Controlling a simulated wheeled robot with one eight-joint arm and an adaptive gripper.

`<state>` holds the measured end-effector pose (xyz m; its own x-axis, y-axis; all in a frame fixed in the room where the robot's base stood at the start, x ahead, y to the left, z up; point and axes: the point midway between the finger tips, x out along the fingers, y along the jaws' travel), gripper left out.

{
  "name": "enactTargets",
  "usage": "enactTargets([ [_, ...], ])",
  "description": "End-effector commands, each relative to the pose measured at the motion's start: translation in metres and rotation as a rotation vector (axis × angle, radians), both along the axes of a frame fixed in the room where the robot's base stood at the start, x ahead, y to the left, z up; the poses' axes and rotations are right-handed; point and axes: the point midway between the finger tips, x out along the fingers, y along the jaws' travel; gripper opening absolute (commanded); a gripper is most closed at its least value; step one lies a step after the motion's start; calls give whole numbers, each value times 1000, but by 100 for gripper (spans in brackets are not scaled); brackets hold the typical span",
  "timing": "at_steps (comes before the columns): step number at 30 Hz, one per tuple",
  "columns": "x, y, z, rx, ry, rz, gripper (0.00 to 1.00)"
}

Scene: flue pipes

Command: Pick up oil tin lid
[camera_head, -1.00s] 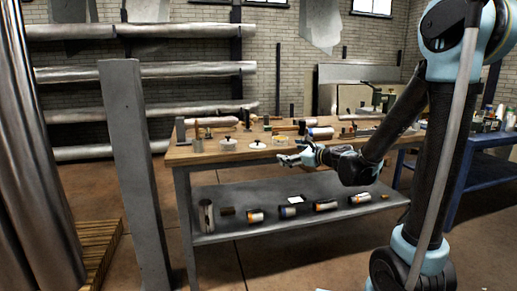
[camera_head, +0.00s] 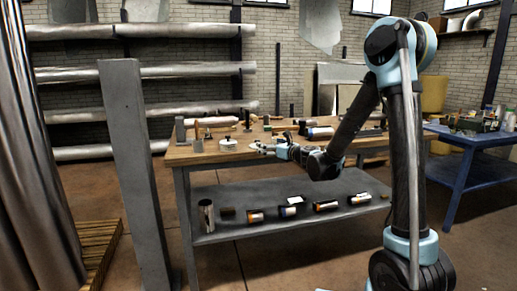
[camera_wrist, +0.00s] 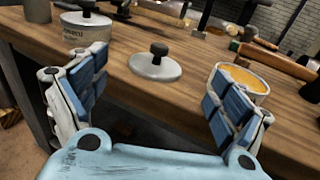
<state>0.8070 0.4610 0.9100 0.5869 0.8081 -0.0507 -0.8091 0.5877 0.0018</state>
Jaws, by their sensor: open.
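A round grey lid with a black knob (camera_wrist: 156,66) lies flat on the wooden workbench in the wrist view. It appears ahead of my gripper (camera_wrist: 158,72), between the two blue-padded fingers and apart from both. My gripper is open and empty. An open tin with yellow-orange contents (camera_wrist: 247,78) stands right of the lid, partly behind the right finger.
A lidded grey tin (camera_wrist: 86,28) stands left of the lid, close behind the left finger; it also shows in the head view (camera_head: 228,145). Tools and rollers crowd the back of the workbench (camera_head: 205,156). The lower shelf (camera_head: 240,222) holds several cans. A grey post (camera_head: 135,170) stands left.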

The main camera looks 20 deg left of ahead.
Motion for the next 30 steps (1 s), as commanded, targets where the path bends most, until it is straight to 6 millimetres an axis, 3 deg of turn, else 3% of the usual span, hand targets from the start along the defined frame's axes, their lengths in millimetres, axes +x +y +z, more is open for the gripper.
enactTargets([
  [3, 9, 12, -1, -1, -1, 1, 91],
  [14, 20, 28, -1, -1, -1, 1, 91],
  [22, 41, 57, -3, -1, -1, 1, 91],
  [30, 44, 61, -3, -1, -1, 0, 91],
])
